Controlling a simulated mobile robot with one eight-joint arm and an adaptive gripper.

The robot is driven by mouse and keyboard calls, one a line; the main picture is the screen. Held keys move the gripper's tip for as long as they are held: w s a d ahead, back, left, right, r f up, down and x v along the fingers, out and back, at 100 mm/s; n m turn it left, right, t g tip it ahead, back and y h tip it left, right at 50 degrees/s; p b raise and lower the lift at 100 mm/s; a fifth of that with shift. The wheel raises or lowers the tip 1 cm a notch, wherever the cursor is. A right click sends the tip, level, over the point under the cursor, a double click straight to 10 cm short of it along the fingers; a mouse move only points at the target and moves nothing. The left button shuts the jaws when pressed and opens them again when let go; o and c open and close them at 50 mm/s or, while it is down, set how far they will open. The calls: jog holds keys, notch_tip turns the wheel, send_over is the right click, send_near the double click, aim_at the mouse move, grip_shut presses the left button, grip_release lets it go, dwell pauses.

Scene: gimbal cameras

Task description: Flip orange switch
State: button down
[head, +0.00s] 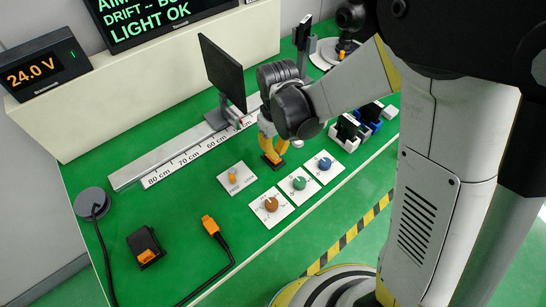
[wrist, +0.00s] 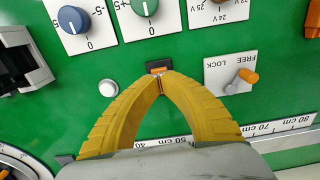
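A separate orange lever (wrist: 247,76) on a white plate marked FREE and LOCK (wrist: 218,76) lies to the right; the head view shows the lever (head: 232,177) left of my gripper.
Brown (head: 271,204), green (head: 299,183) and blue (head: 325,163) knobs stand on white plates nearby. A ruled rail (head: 160,172) with an upright black screen (head: 222,72) runs behind. A round metal button (wrist: 108,88) is left of my fingers. An orange-ended cable (head: 210,225) lies in front.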

jog(key=shift+f+b, duration=1.25)
jog(key=shift+f, duration=0.3)
dwell(0.4)
jog(key=shift+r, duration=0.1)
jog(key=shift+r+p, duration=2.65)
jog(key=shift+r, duration=0.8)
jog(key=s+d+r+m+t, duration=0.3)
jog(key=s+d+r, duration=0.2)
jog(key=r, duration=0.3)
jog(key=s+d+r+m+t, duration=0.3)
jog(key=s+d+r, duration=0.3)
jog(key=d+r, duration=0.2)
jog(key=shift+d+r+m+t, duration=0.25)
jog(key=shift+r+m+t, duration=0.15)
jog(key=shift+t, duration=0.1)
jog(key=shift+w, duration=0.1)
